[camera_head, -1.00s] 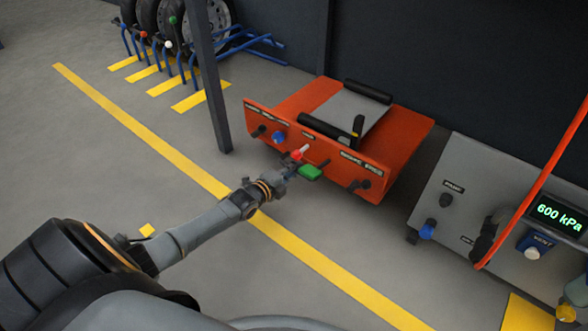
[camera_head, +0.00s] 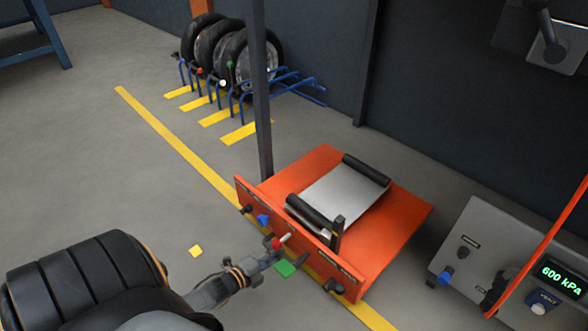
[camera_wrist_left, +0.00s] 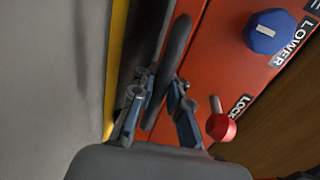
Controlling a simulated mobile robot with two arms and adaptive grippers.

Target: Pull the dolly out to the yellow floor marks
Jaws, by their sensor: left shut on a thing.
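The dolly (camera_head: 405,215) is a low orange cart with a grey top plate and two black rollers. Its front panel stands over the long yellow floor line (camera_head: 180,150). A small yellow floor square (camera_head: 196,251) lies apart from it, to the left. My left gripper (camera_head: 268,262) is at the front panel; in the left wrist view its fingers (camera_wrist_left: 160,105) are shut on the dark handle bar (camera_wrist_left: 172,60). The red LOCK knob (camera_wrist_left: 221,127) and blue LOWER knob (camera_wrist_left: 272,32) are beside them. My right gripper is not in view.
A grey post (camera_head: 261,100) stands close behind the dolly's left corner. A grey cabinet (camera_head: 475,240) reading 600 kPa stands to the right, with an orange hose (camera_head: 545,255). Tyres on a blue rack (camera_head: 290,88) are at the back.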

